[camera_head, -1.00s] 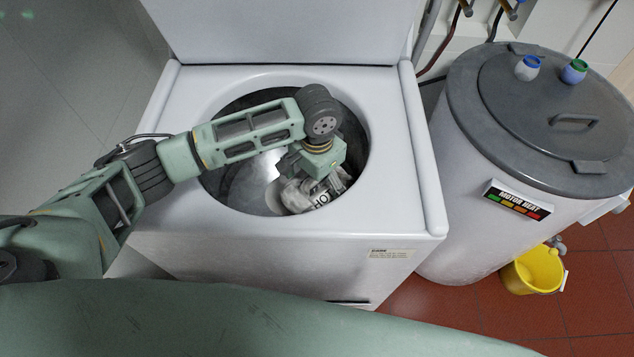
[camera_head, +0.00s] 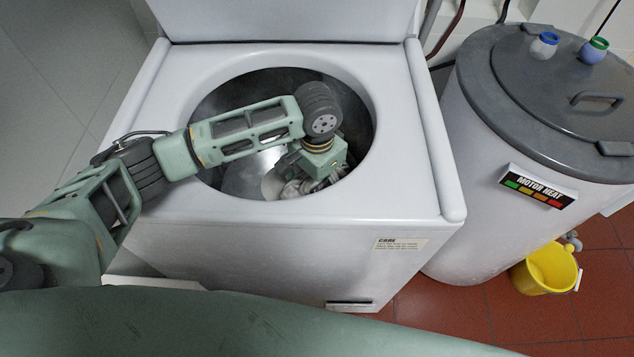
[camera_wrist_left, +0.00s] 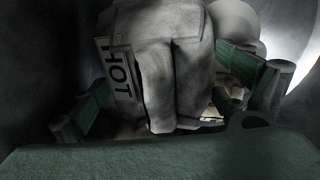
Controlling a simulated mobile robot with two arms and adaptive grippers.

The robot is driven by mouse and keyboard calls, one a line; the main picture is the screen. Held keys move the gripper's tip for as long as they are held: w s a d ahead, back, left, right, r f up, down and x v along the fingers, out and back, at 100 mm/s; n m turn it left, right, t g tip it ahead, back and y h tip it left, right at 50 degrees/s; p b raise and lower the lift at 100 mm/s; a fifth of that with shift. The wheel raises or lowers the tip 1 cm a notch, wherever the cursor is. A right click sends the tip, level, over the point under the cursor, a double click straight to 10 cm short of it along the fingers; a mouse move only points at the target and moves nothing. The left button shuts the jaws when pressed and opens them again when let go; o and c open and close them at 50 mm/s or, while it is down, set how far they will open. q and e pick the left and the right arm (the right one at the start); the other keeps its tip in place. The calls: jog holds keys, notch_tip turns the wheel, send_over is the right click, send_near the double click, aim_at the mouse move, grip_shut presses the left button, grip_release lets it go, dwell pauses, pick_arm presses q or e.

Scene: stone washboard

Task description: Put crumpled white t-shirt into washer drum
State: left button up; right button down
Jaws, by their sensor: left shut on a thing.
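The white top-loading washer (camera_head: 405,185) stands in front of me with its lid (camera_head: 290,18) raised at the back. Its metal drum (camera_head: 240,178) shows through the round opening. My left gripper (camera_head: 305,175) reaches down inside the opening, near its front right side. It is shut on the crumpled white t-shirt (camera_head: 297,188), a bunched part of which shows below the gripper by the front rim. In the left wrist view the t-shirt (camera_wrist_left: 170,75), with black "HOT" lettering, sits between the green fingers of the left gripper (camera_wrist_left: 178,98). The shirt's lower part is hidden. My right gripper is not in view.
A grey-lidded white cylinder (camera_head: 480,150) labelled "MOTOR HEAT" stands close on the washer's right. Blue-capped (camera_head: 544,45) and green-capped (camera_head: 594,50) containers rest on its lid. A yellow bucket (camera_head: 545,270) is on the red tile floor. Hoses hang behind.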

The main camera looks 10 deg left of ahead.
pick_arm(q)
jog(key=o, duration=0.9)
jog(key=shift+o, duration=0.2)
